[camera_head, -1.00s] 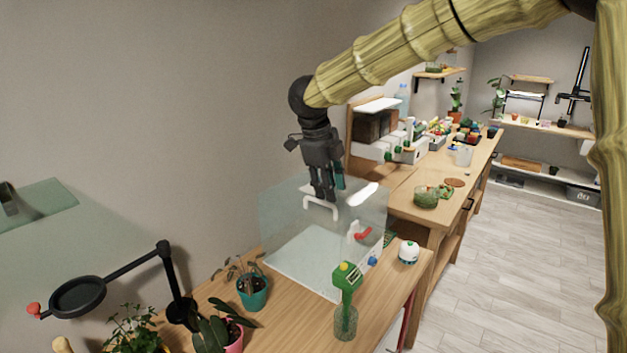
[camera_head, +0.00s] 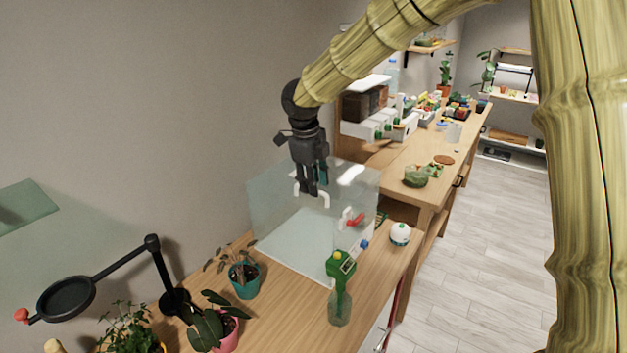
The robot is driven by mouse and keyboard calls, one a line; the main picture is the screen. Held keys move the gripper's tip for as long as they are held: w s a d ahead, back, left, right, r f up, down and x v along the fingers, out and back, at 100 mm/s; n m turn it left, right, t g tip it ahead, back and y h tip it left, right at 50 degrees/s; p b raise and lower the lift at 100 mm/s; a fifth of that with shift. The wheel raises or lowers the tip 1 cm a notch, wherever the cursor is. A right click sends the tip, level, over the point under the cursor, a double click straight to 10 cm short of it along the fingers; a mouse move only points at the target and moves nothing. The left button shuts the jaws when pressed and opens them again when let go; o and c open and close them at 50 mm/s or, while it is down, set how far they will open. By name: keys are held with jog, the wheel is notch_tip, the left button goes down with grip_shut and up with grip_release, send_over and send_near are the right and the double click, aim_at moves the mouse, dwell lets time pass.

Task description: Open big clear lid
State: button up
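The big clear lid (camera_head: 270,195) is the see-through upper part of a clear box standing on the wooden table. A white handle (camera_head: 321,200) shows on the lid. My gripper (camera_head: 312,190) points down at the handle, with its fingertips overlapping it in the picture. A small gap shows between the fingers, but I cannot tell whether they touch or grip the handle. Inside or behind the clear walls I see a white floor panel (camera_head: 300,245) and a red item (camera_head: 355,219).
A potted plant in a teal pot (camera_head: 245,283) stands front left. A long bench (camera_head: 440,180) runs behind.

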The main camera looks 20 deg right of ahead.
jog(key=shift+w+f, duration=0.25)
jog(key=shift+f, duration=0.4)
jog(key=shift+s+r, duration=0.1)
jog(key=shift+s, duration=0.05)
jog(key=shift+c, duration=1)
grip_shut()
